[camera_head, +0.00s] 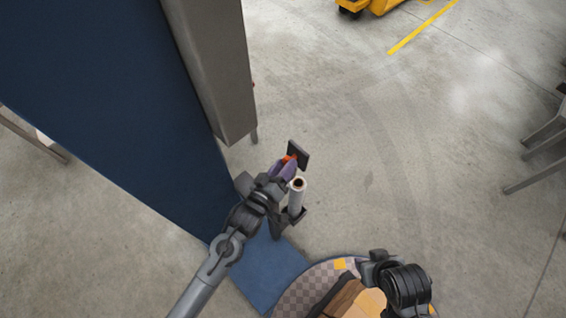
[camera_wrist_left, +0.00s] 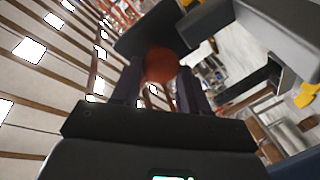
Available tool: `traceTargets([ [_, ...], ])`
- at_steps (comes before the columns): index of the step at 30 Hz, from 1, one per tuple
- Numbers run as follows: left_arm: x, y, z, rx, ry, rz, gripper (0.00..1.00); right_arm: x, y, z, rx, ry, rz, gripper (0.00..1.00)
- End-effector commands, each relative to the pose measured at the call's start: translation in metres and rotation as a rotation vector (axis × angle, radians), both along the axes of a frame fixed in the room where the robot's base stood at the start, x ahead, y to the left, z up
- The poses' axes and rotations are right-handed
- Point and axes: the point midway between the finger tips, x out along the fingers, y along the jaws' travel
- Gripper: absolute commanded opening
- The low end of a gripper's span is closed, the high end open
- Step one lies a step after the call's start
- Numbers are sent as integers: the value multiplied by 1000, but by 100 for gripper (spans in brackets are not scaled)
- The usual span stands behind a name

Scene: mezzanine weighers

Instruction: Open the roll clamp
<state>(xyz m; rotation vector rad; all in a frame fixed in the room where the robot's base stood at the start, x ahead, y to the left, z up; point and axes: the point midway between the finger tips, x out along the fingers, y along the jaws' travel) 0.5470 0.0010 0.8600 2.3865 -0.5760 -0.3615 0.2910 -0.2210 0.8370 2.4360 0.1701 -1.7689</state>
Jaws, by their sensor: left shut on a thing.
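The roll clamp shows as a dark plate (camera_head: 299,154) with an orange-red knob (camera_head: 291,157) beside it, at the middle of the head view. My left gripper (camera_head: 284,168) has its purple fingers closed on the knob. In the left wrist view the round knob (camera_wrist_left: 160,64) sits between the two dark fingers, with a dark plate behind it. A pale roll (camera_head: 296,196) with a brown core stands just right of the gripper, above a dark bracket (camera_head: 292,216). The gripper partly hides the clamp's mounting. My right gripper cannot be made out.
A large dark blue panel (camera_head: 110,90) and a grey beam (camera_head: 210,65) stand close on the left. A yellow vehicle (camera_head: 380,5) is at the far top. Grey metal legs (camera_head: 535,175) show at the right edge. The concrete floor between is clear.

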Motion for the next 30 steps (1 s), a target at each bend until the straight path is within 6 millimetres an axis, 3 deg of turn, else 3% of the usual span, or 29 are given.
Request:
traceTargets([
  [1, -2, 3, -10, 13, 18, 4, 0, 0, 0, -1, 1, 0, -1, 43],
  [7, -2, 4, -12, 15, 22, 5, 0, 0, 1, -1, 4, 0, -3, 43],
  [8, -2, 4, -12, 15, 22, 5, 47, 0, 1, -1, 4, 0, -3, 43],
  [12, -2, 4, -11, 14, 19, 5, 68, 1, 1, -1, 4, -1, -3, 43],
  [23, -5, 4, -5, 7, 11, 3, 68, 0, 0, 1, -1, -1, 1, 43],
  [30, -33, 20, -2, 9, 15, 3, 68, 0, -1, 8, -7, -1, 5, 43],
])
